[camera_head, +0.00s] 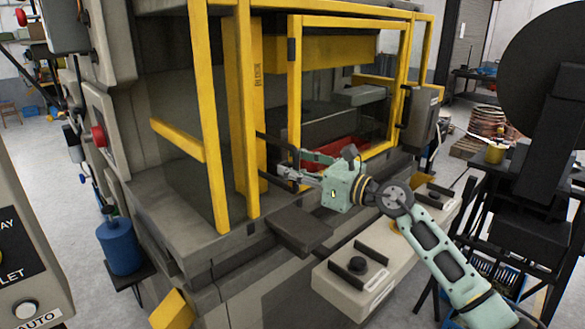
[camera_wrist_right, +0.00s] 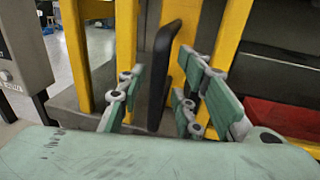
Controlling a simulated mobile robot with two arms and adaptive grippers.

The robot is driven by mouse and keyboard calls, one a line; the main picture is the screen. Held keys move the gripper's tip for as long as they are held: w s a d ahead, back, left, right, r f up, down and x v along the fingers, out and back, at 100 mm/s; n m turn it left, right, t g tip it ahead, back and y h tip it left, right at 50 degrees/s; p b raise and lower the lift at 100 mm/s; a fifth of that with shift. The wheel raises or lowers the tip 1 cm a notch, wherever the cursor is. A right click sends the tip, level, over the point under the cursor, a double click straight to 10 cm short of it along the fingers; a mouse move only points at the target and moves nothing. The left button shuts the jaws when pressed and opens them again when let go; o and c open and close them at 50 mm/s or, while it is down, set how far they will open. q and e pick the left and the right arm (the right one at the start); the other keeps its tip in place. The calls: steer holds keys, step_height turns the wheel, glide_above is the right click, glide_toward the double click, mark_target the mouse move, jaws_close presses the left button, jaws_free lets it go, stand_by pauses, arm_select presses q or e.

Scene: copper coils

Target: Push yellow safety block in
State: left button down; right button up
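A tall yellow upright with dark lettering (camera_head: 246,110) stands in the press opening, left of the yellow framed door; it may be the safety block, but I cannot tell for sure. A black bar handle (camera_head: 272,147) is beside it. My right gripper (camera_head: 283,170) is at this handle, its arm coming in from the right. In the right wrist view, its fingers are apart on either side of the black handle (camera_wrist_right: 161,70), with gaps visible, so it is open. Yellow uprights stand behind the fingers. My left gripper is not in view.
The yellow door frame (camera_head: 293,95) stands just right of the handle. A red tray (camera_head: 335,150) lies inside the press. A pale control box with black buttons (camera_head: 355,270) sits below my right arm. A blue cylinder (camera_head: 118,246) stands at left.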

steer(key=v, duration=1.1)
steer(key=shift+d, duration=0.2)
steer(key=shift+s, duration=0.15)
